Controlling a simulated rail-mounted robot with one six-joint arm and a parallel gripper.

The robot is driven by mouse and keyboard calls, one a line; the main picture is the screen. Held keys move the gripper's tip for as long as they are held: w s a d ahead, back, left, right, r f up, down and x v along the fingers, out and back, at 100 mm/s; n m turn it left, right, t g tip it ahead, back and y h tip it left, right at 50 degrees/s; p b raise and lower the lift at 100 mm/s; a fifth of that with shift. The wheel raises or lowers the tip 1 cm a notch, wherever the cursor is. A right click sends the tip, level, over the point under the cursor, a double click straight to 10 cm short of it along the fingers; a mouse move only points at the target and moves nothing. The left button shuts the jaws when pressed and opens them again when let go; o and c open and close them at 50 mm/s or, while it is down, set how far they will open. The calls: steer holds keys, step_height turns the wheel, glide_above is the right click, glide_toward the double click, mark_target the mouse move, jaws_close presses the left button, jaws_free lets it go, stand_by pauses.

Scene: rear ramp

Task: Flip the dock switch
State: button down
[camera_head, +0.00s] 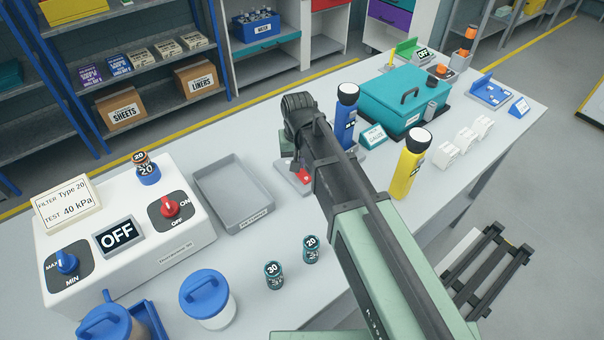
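No label reading "dock" is legible, so I cannot tell for sure which item is the dock switch. A small device with a display reading OFF (423,55) stands at the far end of the bench, beside an orange-topped part (441,71). A white box (125,262) at the left carries a red rotary knob (169,206) marked ON and OFF, a blue MAX/MIN knob (66,262) and an OFF display (117,235). A grey base with a red part (302,173) is partly hidden by my arm. My gripper is at the arm's far end, above the bench middle; its fingers are hidden.
A grey tray (232,193), a teal case (402,101), a yellow flashlight (411,166) and a blue one (345,118) stand around my arm. Small jars (274,274) and lidded tubs (207,297) are in front. A black rack (486,270) lies right of the bench.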

steer(key=shift+f+b, duration=0.85)
steer(key=shift+f, duration=0.05)
step_height(320, 180, up, 7)
steer(key=p, duration=0.7)
steer(key=shift+r, duration=0.2)
steer(key=shift+f, duration=0.15)
steer(key=s+d+m, duration=0.1)
steer(key=s+d, duration=1.1)
steer(key=d, duration=0.5)
steer(key=shift+s, duration=0.4)
